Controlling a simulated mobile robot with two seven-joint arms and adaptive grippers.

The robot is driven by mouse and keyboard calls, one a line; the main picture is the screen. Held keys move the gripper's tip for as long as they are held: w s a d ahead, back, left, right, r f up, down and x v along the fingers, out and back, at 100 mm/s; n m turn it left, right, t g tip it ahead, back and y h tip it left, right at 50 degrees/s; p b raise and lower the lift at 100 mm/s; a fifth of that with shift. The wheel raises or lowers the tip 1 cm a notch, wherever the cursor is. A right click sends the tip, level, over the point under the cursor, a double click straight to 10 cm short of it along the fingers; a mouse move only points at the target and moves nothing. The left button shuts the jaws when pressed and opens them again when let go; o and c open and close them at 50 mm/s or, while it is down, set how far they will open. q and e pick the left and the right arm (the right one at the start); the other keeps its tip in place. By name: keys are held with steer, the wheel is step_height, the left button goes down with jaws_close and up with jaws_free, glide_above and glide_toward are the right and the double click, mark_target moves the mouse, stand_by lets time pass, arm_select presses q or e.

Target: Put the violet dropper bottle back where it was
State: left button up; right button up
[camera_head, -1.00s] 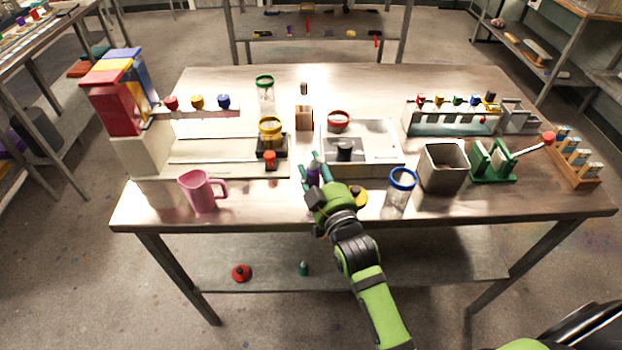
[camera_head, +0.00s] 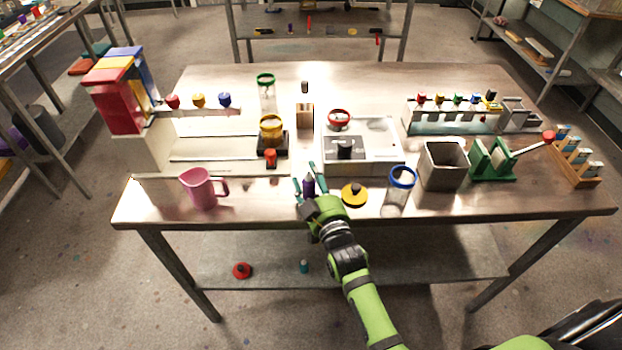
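The violet dropper bottle (camera_head: 309,187) is near the table's front edge, left of centre, between the fingers of my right gripper (camera_head: 306,180). It appears upright, with its lower part hidden by the gripper. The two teal fingers lie on either side of it; their contact with it is too small to see, but it has moved along with them. I cannot tell whether its base touches the table. My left gripper is not in view.
A yellow round lid (camera_head: 354,194) lies just right of my gripper. A blue-rimmed jar (camera_head: 399,192) stands further right, a pink mug (camera_head: 201,189) to the left. A grey scale-like box (camera_head: 378,150) and a black stand with a yellow-topped jar (camera_head: 271,130) are behind.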

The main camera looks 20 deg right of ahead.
steer(key=shift+r, duration=0.15)
steer(key=s+b, duration=0.2)
steer(key=s, duration=0.9)
steer(key=s+a+f+g+y, duration=0.1)
steer(key=s+f+g, duration=0.3)
steer(key=f, duration=1)
steer(key=s+a+f+g, duration=0.1)
steer(key=s+f+g, duration=0.35)
steer(key=f, duration=1.05)
steer(key=s+d+f+g, duration=0.2)
steer(key=s+f+g, duration=0.2)
steer(key=s+f, duration=0.75)
steer(key=s+d+f+g, duration=0.2)
steer(key=s+d+f, duration=0.1)
steer(key=s, duration=0.5)
steer(key=s+d+f+m+g+h, duration=0.1)
steer(key=s+d+f+g, duration=0.1)
steer(key=s+f, duration=0.3)
steer(key=s+d, duration=0.1)
steer(key=s, duration=0.3)
steer(key=shift+g, duration=0.35)
